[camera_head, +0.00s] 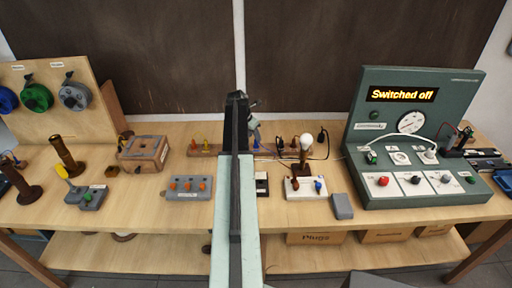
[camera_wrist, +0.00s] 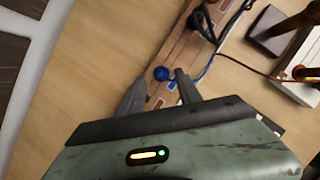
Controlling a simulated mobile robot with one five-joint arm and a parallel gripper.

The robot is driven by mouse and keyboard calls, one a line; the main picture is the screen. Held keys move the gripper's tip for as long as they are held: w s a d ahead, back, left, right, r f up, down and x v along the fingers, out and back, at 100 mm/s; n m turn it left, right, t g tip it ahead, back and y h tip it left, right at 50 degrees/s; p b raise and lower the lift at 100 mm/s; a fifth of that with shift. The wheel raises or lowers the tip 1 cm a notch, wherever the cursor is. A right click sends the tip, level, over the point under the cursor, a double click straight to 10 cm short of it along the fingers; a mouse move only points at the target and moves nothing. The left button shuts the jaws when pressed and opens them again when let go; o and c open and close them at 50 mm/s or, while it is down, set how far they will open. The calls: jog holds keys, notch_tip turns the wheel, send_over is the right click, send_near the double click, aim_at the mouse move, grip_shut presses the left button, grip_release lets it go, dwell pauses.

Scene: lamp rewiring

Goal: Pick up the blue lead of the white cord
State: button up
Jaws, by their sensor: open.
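A blue lead end (camera_wrist: 162,73) with a round blue head stands on a narrow wooden rack (camera_wrist: 152,103) in the wrist view. A thin blue wire (camera_wrist: 206,68) runs from near it toward the upper right. My gripper (camera_wrist: 161,88) is open, one finger on each side of the blue end, with nothing held. I cannot tell whether the fingers touch it. The blue end also shows in the head view (camera_head: 257,144), just right of my arm. My arm hides part of the rack there. A white cord (camera_head: 403,138) arches over the green panel; its link to this blue lead is not visible.
A dark cable (camera_wrist: 204,25) crosses the rack. A lamp with a white bulb (camera_head: 305,142) stands on a white base right of my arm. A grey terminal block (camera_head: 188,188) lies to the left. The green panel (camera_head: 455,103) reads "Switched off".

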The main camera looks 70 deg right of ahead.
aim_at(256, 146)
jog(key=b+x, duration=0.5)
jog(key=shift+w+f, duration=0.15)
jog(key=shift+f, duration=0.05)
jog(key=shift+r, duration=0.2)
grip_shut()
jog(key=shift+p, duration=0.3)
